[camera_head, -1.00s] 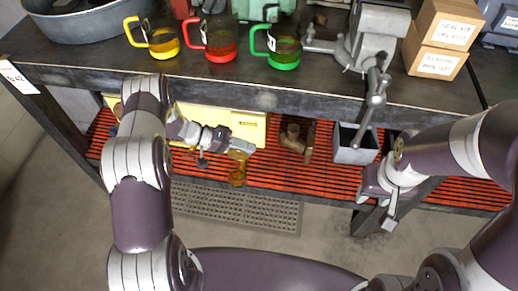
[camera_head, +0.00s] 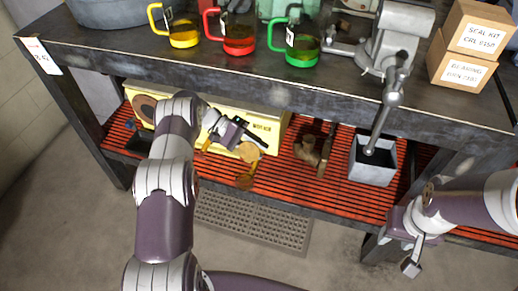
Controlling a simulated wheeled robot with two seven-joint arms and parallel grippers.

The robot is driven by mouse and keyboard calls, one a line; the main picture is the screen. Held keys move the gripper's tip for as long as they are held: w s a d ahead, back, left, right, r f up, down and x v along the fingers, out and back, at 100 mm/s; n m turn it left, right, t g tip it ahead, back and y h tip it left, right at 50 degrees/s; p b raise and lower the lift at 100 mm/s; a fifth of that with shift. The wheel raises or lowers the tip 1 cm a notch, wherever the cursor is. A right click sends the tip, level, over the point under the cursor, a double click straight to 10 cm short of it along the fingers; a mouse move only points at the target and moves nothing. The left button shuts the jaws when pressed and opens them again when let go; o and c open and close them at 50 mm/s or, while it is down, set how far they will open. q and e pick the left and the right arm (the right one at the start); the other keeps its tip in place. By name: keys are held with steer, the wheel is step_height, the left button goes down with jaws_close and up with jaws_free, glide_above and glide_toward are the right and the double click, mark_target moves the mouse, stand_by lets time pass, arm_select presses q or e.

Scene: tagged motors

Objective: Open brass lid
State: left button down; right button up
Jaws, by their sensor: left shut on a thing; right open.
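My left gripper (camera_head: 254,139) is over the red slatted lower shelf, in front of the yellow box. It is shut, with a round brass-coloured lid (camera_head: 249,152) at its fingers. A second small brass-coloured round piece (camera_head: 244,181) shows just below the lid, near the shelf's front edge. I cannot tell whether the two are joined. My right gripper (camera_head: 411,262) is open and empty, low at the right, in front of the shelf and away from the brass pieces.
The yellow box (camera_head: 262,125) stands behind my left gripper. A brown valve-like fitting (camera_head: 308,150) and a grey square bin (camera_head: 372,162) sit to its right. The bench top (camera_head: 345,88) overhangs the shelf, and a vise handle (camera_head: 385,115) hangs before it. A floor grate (camera_head: 255,220) lies below.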

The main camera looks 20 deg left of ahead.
stand_by(0.4)
arm_select(q)
steer(key=c, duration=0.9)
jaws_free()
steer(key=shift+s+d, duration=0.1)
steer(key=b+v, duration=0.4)
steer(key=v, duration=0.8)
